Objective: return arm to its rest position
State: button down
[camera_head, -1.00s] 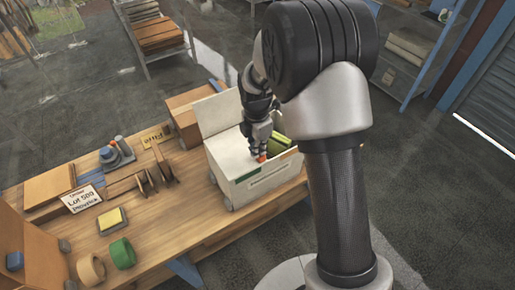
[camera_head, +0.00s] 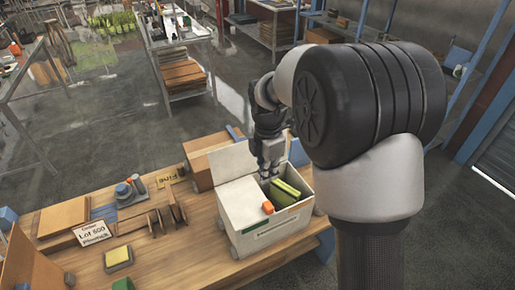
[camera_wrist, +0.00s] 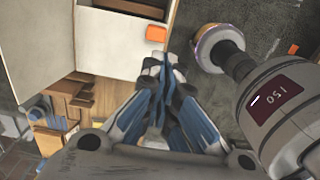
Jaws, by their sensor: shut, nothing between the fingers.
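My gripper (camera_head: 270,172) is shut and empty. In the head view it points down at the open white box (camera_head: 262,240), overlapping its back part; its exact height is hard to tell. In the wrist view the closed fingertips (camera_wrist: 160,64) appear just below an orange tab (camera_wrist: 156,33) on the box. The same orange tab (camera_head: 268,207) sits at the box's rim in the head view. Yellow-green items (camera_head: 285,192) lie inside the box. My arm's large black joint covers the right of the head view.
The wooden workbench (camera_head: 190,262) holds a lot sign (camera_head: 94,234), a yellow-topped block (camera_head: 118,257) and wooden dividers (camera_head: 165,218). A cardboard box (camera_head: 205,160) stands behind the white box. Shelving stands farther back; the floor between is clear.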

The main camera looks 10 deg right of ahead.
jog(key=shift+a+r, duration=0.1)
jog(key=s+d+r+m+t+b, duration=0.1)
jog(key=s+r+m+b, duration=0.1)
jog(key=s+m+b, duration=0.35)
jog(key=s+d+r+m+t+b, duration=0.1)
jog(key=s+r+m+t+b, duration=0.15)
jog(key=s+m, duration=0.5)
jog(key=s+f+m+b, duration=0.2)
jog(key=s+m, duration=0.2)
jog(key=s, duration=0.3)
jog(key=s+f+m+t+b, duration=0.1)
jog(key=s+f+m+b, duration=0.2)
jog(key=s, duration=0.4)
jog(key=shift+d+f+m, duration=0.3)
jog(key=shift+d+m, duration=0.1)
jog(key=shift+m, duration=0.4)
